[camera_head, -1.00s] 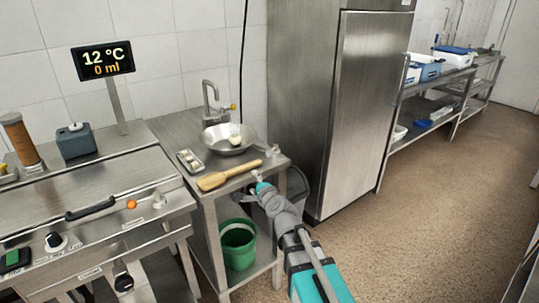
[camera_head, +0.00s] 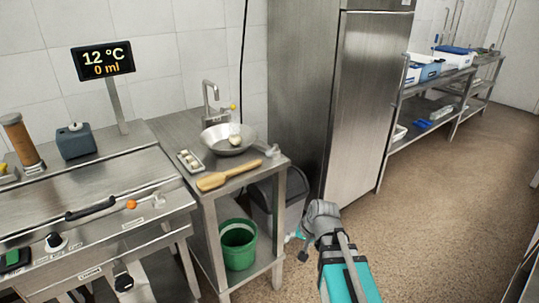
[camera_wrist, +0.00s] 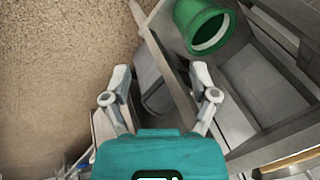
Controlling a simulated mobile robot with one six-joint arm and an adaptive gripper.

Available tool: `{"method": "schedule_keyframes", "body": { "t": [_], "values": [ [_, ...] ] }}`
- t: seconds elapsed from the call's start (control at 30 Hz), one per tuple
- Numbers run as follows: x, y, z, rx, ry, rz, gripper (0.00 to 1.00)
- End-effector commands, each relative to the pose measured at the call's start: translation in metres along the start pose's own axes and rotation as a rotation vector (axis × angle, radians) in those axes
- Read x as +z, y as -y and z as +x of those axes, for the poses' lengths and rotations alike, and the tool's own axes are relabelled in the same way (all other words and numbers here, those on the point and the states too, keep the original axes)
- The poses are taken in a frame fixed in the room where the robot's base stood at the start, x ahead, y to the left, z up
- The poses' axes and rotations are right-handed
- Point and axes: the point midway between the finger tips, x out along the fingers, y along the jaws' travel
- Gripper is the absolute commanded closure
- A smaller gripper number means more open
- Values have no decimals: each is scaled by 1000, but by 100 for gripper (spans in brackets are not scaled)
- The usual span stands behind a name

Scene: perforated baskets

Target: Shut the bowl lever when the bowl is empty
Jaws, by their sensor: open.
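A shallow metal bowl (camera_head: 219,145) stands on the steel side table below the tap. A pale rounded thing (camera_head: 235,140) shows in it; I cannot tell what it is. The tap has a small yellow-tipped lever (camera_head: 233,107). An orange knob (camera_head: 131,204) sits on the front of the steel appliance at left. I cannot tell which of these is the bowl lever. My gripper (camera_head: 297,246) is open and empty, low to the right of the side table, apart from the bowl. In the wrist view its spread fingers (camera_wrist: 160,72) have nothing between them.
A wooden paddle (camera_head: 212,181) and a small tray (camera_head: 190,162) of pale pieces lie on the table (camera_head: 180,127). A green bucket (camera_head: 238,250) stands on its lower shelf. A grey bin is behind my gripper. A display (camera_head: 103,62) reads 12 °C, 0 ml. Floor at right is clear.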

Motion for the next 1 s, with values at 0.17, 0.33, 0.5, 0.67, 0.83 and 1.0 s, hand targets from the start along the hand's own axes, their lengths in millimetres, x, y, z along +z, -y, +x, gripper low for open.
{"method": "schedule_keyframes", "body": {
  "t": [0.17, 0.33, 0.5, 0.67, 0.83, 1.0],
  "values": [
    [1, -14, -2, 19, 77, -5, 24],
    [-6, -20, -4, -14, 155, 24, 24],
    [-19, -15, -5, -92, 206, 77, 24],
    [-38, -5, -7, -183, 237, 137, 24],
    [-69, 11, -12, -323, 270, 228, 24],
    [-114, 30, -26, -515, 307, 347, 24]
  ]
}}
